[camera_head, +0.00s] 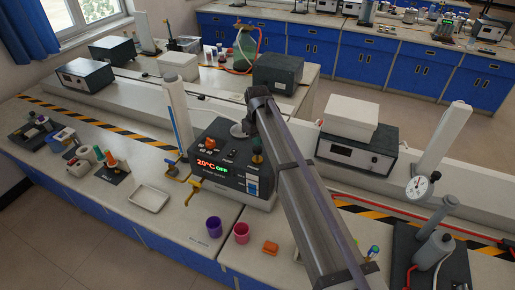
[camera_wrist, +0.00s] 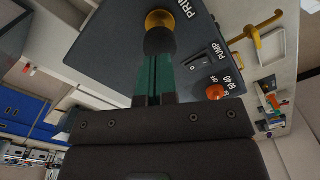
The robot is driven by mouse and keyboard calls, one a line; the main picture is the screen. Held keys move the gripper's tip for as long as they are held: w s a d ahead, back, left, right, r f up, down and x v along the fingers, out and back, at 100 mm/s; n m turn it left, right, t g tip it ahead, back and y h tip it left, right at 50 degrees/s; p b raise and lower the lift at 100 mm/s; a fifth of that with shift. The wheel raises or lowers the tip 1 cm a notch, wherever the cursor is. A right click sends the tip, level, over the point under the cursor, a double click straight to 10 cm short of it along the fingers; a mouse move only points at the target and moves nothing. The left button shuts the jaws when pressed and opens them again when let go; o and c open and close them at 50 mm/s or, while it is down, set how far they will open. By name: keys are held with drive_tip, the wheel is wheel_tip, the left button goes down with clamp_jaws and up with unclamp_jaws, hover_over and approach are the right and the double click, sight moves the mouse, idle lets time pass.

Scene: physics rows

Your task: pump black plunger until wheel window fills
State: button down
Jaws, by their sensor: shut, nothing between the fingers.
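The dark console (camera_head: 223,165) with a lit display reading 20°C OFF stands mid-bench in the head view. In the wrist view the black plunger knob (camera_wrist: 159,42) sits on a brass collar (camera_wrist: 160,18) in its dark panel. My gripper (camera_wrist: 156,60) is shut, its teal fingers lined up with the knob's end. The fingertips are at or very near the knob; I cannot tell if they touch. Nothing is between the fingers. A small pale and blue panel (camera_head: 252,186) shows on the console front; I cannot make out a wheel or fill there.
A rocker switch (camera_wrist: 195,66) and an orange knob (camera_wrist: 215,92) lie close beside my fingers. A yellow tap (camera_head: 193,186) sticks out at the console's left. A purple cup (camera_head: 214,227), a pink cup (camera_head: 241,233) and a white tray (camera_head: 149,198) stand in front.

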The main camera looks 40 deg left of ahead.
sight(257, 148)
drive_tip(key=shift+f+b, duration=2.05)
drive_tip(key=shift+f, duration=0.15)
drive_tip(key=shift+r, duration=0.15)
wheel_tip(257, 148, up, 4)
drive_tip(key=p, duration=0.4)
drive_tip(key=shift+r+p, duration=0.2)
drive_tip(key=shift+p, duration=0.15)
wheel_tip(257, 148, up, 5)
drive_tip(key=p, duration=0.5)
drive_tip(key=shift+r, duration=0.15)
drive_tip(key=shift+f, duration=0.2)
